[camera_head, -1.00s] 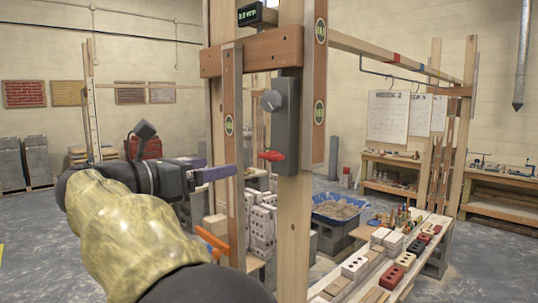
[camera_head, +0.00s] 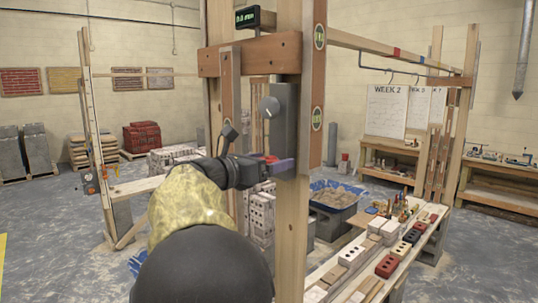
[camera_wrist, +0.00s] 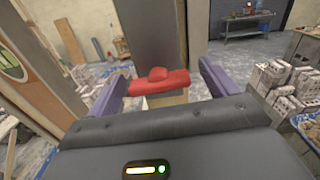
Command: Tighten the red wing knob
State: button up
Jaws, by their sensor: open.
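The red wing knob (camera_wrist: 160,82) sits on the lower part of a dark grey block (camera_head: 285,130) fixed to a wooden post. In the wrist view it lies level between the two purple fingers of my gripper (camera_wrist: 165,85), with a gap at each end. In the head view my gripper (camera_head: 277,166) is at the knob's height, and only a little of the red knob (camera_head: 270,158) shows behind a finger. My gripper is open and holds nothing. A round grey dial (camera_head: 268,107) is higher on the same block.
A wooden crosspiece (camera_head: 250,55) and upright boards stand close around the block. A bench with bricks (camera_head: 385,266) and a blue tub (camera_head: 337,199) are to the right.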

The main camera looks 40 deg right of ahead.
jog(key=shift+w+d, duration=0.15)
jog(key=shift+d, duration=0.1)
jog(key=c, duration=1)
jog(key=shift+f, duration=0.1)
jog(key=shift+m+b, duration=0.4)
jog(key=shift+b, duration=0.15)
jog(key=o, duration=1)
